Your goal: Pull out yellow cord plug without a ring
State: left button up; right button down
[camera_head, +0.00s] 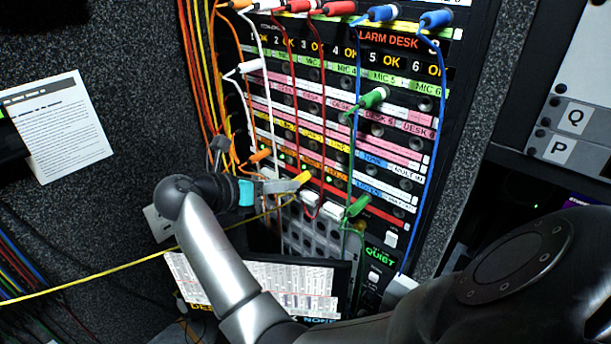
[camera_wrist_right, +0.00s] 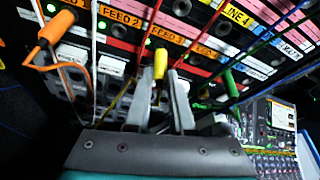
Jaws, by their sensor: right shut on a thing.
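A yellow plug (camera_head: 303,178) is at the lower part of the patch panel in the head view. It also shows in the right wrist view (camera_wrist_right: 160,66), upright between the fingertips. My right gripper (camera_head: 288,187) is shut on it; its two fingers (camera_wrist_right: 160,85) flank the plug in the wrist view. I cannot tell whether the plug's tip is still in its socket or whether it has a ring. A yellow cord (camera_head: 120,266) runs from the left toward the gripper. My left gripper is not in view.
The patch panel (camera_head: 400,118) holds red, blue, white, orange and green plugs with hanging cords. An orange plug (camera_wrist_right: 56,27) is left of the fingers and a green plug (camera_wrist_right: 230,83) right. A screen (camera_head: 335,290) sits below. Open space lies left of the gripper.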

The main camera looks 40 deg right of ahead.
jog(key=shift+a, duration=0.95)
dwell(0.4)
